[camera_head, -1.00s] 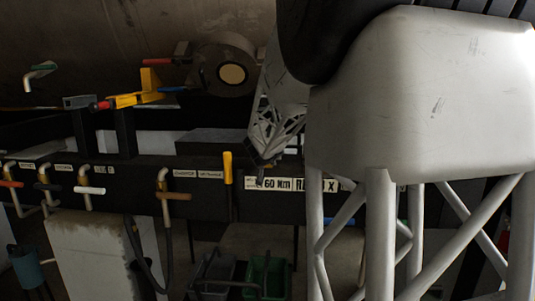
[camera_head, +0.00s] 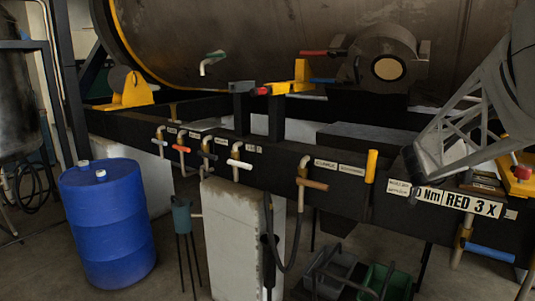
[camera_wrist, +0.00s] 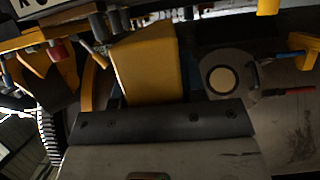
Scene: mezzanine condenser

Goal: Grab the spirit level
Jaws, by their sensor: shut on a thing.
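My gripper (camera_wrist: 155,112) shows in the wrist view as a dark bar across a grey body at the bottom. It is shut on a broad yellow block, which I take to be the spirit level (camera_wrist: 146,65). The block stands out beyond the dark bar; its lower end is hidden there, and no vial or marking can be made out. In the head view my lattice arm link comes in at the right, in front of the rail. I cannot make out the held block clearly there.
A long black rail (camera_head: 330,187) with several pipe handles runs below a large tank (camera_head: 250,40). A yellow upright handle (camera_head: 371,166) stands on it. A blue barrel (camera_head: 108,222) stands at left. Grey and green crates (camera_head: 385,280) lie below.

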